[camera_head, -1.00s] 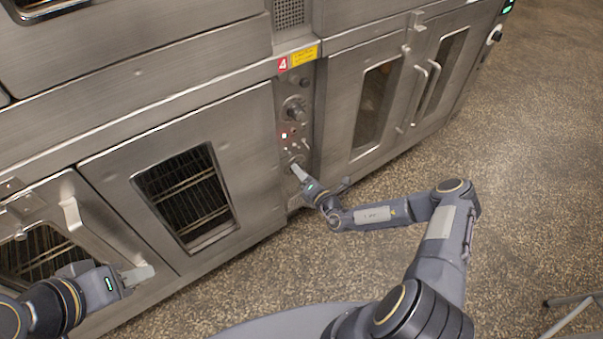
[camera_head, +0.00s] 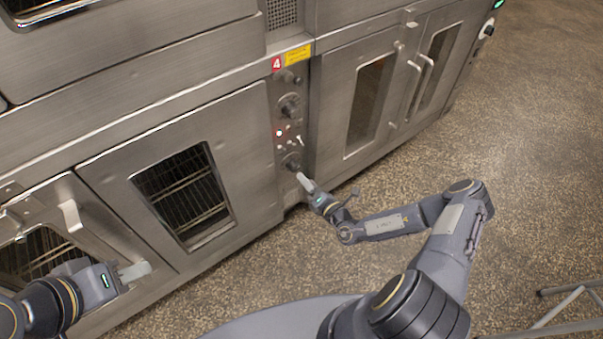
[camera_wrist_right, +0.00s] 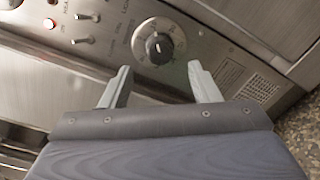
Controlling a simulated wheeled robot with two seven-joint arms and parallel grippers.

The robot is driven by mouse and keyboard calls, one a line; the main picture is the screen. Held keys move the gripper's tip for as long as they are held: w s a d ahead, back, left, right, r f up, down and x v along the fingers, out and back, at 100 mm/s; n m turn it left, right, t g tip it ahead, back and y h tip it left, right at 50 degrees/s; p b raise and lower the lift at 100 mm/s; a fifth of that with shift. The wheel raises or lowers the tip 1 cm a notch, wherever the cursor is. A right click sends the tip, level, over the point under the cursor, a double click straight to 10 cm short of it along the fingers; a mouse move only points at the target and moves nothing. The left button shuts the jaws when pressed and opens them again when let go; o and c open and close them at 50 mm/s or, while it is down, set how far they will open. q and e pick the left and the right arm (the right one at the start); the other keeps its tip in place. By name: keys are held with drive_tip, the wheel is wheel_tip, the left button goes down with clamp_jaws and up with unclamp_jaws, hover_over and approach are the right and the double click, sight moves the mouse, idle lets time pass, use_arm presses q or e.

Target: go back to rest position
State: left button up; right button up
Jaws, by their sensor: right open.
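My right gripper (camera_head: 304,182) is in front of the lower part of the oven control panel (camera_head: 289,110). In the right wrist view its two fingers (camera_wrist_right: 158,84) stand apart with nothing between them. A round black knob (camera_wrist_right: 159,48) on a pale dial lies just beyond the fingertips, apart from them. My left gripper (camera_head: 135,271) is at the lower left, in front of the left oven door. Its fingers overlap in this view, so its opening does not show.
Steel ovens fill the back and left, with a windowed door (camera_head: 185,190) beside the panel and tall doors (camera_head: 370,100) to its right. Door handles (camera_head: 71,216) stick out. Speckled floor (camera_head: 540,160) is open on the right. A metal stand leg (camera_head: 565,305) is at lower right.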

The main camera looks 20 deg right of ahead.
drive_tip(key=shift+s+d, duration=0.2)
drive_tip(key=shift+s, duration=0.45)
drive_tip(key=s+a+r+n+g+y, duration=0.2)
drive_tip(key=s+r+n+g+y, duration=0.15)
drive_tip(key=r+n, duration=0.5)
drive_tip(key=s+a+r+n+g+y, duration=0.25)
drive_tip(key=r+n+g, duration=0.25)
drive_tip(key=r+n, duration=0.35)
drive_tip(key=s+a+r+n+g+y, duration=0.2)
drive_tip(key=s+r+n+g+y, duration=0.15)
drive_tip(key=r+n, duration=0.45)
drive_tip(key=s+d+r+n+h, duration=0.4)
drive_tip(key=s+n+h, duration=0.1)
drive_tip(key=s+n, duration=0.4)
drive_tip(key=s+d+r+n+h, duration=0.35)
drive_tip(key=s+n+h, duration=0.25)
drive_tip(key=s+n, duration=0.3)
wheel_tip(320, 180, up, 21)
drive_tip(key=p, duration=2)
drive_tip(key=shift+s+t+p, duration=0.35)
drive_tip(key=shift+s+t, duration=0.05)
drive_tip(key=shift+s, duration=0.05)
